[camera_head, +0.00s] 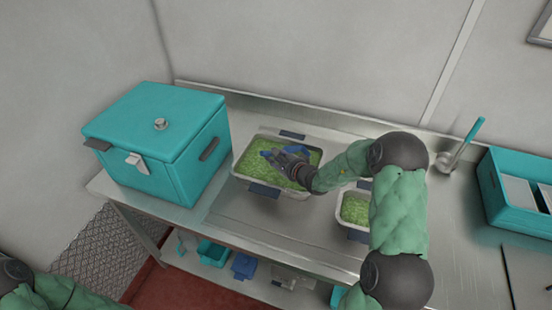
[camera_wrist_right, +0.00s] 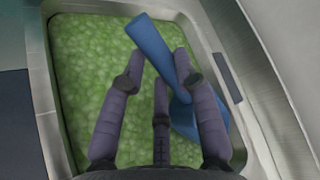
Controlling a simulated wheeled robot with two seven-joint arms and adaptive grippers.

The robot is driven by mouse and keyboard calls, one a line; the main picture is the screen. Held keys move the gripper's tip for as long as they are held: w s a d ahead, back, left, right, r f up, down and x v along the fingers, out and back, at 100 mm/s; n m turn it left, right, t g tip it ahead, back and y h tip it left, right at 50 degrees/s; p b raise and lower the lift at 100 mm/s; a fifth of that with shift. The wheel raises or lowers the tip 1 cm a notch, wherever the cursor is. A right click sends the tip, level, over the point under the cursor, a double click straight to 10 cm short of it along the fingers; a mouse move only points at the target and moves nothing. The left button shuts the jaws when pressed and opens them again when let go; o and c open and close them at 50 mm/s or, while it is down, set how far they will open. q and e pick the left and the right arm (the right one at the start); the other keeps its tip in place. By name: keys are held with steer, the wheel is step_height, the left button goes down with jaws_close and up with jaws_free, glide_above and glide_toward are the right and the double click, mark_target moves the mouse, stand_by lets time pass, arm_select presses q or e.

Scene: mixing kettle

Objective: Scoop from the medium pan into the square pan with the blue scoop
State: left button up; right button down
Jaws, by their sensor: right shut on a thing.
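A larger rectangular pan (camera_head: 242,176) full of green bits stands on the steel counter, probably the medium pan. It also shows in the wrist view (camera_wrist_right: 45,110). A smaller pan (camera_head: 341,222) with green bits, probably the square pan, stands to its right, partly hidden by my right arm. My right gripper (camera_head: 287,163) is over the larger pan and shut on the blue scoop (camera_wrist_right: 151,42). The scoop lies across its fingers at a slant, over the green bits and the pan's right side. Whether the scoop holds anything is unclear. My left gripper is out of view; only part of the left arm shows.
A teal lidded box (camera_head: 160,135) stands left of the larger pan. A ladle (camera_head: 462,145) and a teal bin (camera_head: 500,200) are at the right. Small teal and blue containers (camera_head: 243,266) sit on a lower shelf. The wall runs close behind the counter.

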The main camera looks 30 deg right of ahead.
steer(key=shift+w+a+f+n+h+b, duration=0.1)
steer(key=shift+a+f+n+h+b, duration=0.2)
steer(key=shift+f+b, duration=0.75)
steer(key=shift+s+a+f+n+h+b, duration=0.1)
steer(key=shift+a+f+n+h+b, duration=0.25)
steer(key=shift+b, duration=1.25)
steer(key=shift+w+a+f+n+h+b, duration=0.15)
steer(key=shift+f+n+b, duration=0.3)
steer(key=shift+f+b, duration=0.65)
steer(key=shift+s+a+b, duration=0.2)
steer(key=shift+b, duration=0.4)
steer(key=shift+s+a+f, duration=0.1)
steer(key=shift+f, duration=0.05)
steer(key=shift+a+f, duration=0.1)
steer(key=shift+f, duration=0.15)
steer(key=shift+r+g+p, duration=0.3)
steer(key=shift+r+p, duration=0.2)
steer(key=shift+r, duration=0.1)
step_height(320, 180, up, 8)
steer(key=p, duration=0.5)
steer(key=shift+w, duration=0.2)
